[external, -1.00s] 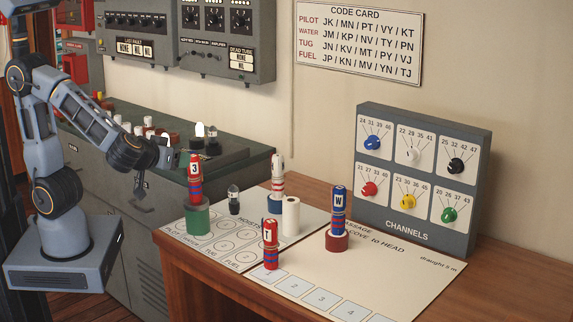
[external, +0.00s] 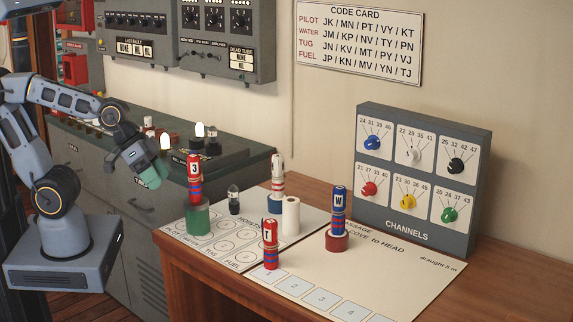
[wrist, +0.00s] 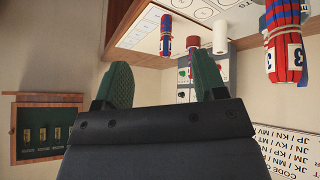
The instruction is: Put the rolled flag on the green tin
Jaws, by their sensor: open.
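The green tin (external: 197,220) stands at the mat's left edge. A red and blue rolled flag marked 3 (external: 195,178) stands upright on it; this flag also shows close at the right of the wrist view (wrist: 287,45). Another red and blue rolled flag marked T (external: 270,243) stands directly on the sheet. A blue and red flag marked W (external: 338,208) is on a red tin (external: 337,241). A white and red flag (external: 278,172) is above a blue tin (external: 275,205). My gripper (external: 152,172) is open and empty, left of the green tin; its green fingers spread in the wrist view (wrist: 160,82).
A white roll (external: 291,216) and a small dark bottle (external: 234,200) stand among the flags. The channels panel (external: 420,180) stands at the back right. Lamps and small pieces crowd the grey cabinet top behind my gripper. The front right of the sheet (external: 400,275) is clear.

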